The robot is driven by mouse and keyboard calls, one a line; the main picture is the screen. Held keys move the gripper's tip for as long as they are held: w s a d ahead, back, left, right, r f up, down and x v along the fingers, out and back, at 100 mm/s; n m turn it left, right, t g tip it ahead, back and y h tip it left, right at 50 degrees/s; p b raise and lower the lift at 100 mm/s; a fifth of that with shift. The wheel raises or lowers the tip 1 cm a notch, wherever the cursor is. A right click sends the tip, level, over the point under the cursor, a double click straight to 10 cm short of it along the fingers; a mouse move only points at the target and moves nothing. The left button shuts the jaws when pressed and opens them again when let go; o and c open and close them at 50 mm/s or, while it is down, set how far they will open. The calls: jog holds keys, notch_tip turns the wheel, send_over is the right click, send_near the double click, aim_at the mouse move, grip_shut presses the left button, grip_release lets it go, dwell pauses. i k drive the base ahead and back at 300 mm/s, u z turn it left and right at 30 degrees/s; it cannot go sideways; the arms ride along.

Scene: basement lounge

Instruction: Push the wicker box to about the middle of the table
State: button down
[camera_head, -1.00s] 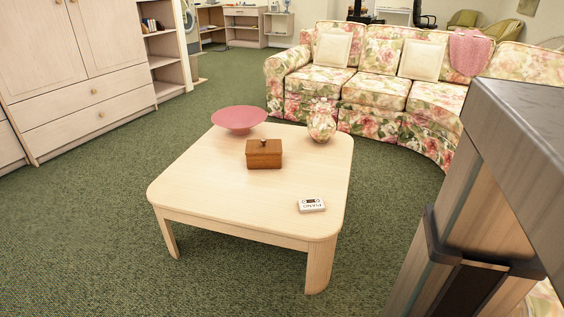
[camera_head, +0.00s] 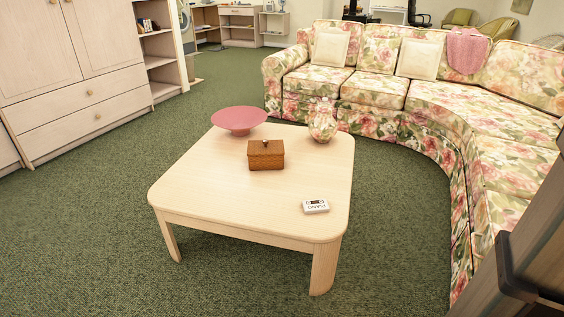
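The wicker box (camera_head: 266,156) is a small brown box with a lid and a knob on top. It stands upright on the pale wooden table (camera_head: 235,205), near the middle and slightly toward the back. Its weave is too small to make out. Part of my arm (camera_head: 525,262) shows large and dark at the lower right, apart from the table. My gripper is not in view, and nothing touches the box.
A pink bowl (camera_head: 239,119) stands at the table's back left and a round floral vase (camera_head: 322,125) at the back right. A white cassette-like item (camera_head: 316,206) lies near the front right. A floral sofa (camera_head: 425,95) curves behind and right. Green carpet (camera_head: 85,225) is clear left and in front.

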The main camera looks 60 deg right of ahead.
aim_at(256, 163)
jog(key=u, duration=0.05)
jog(key=i, duration=1)
jog(key=z, duration=0.05)
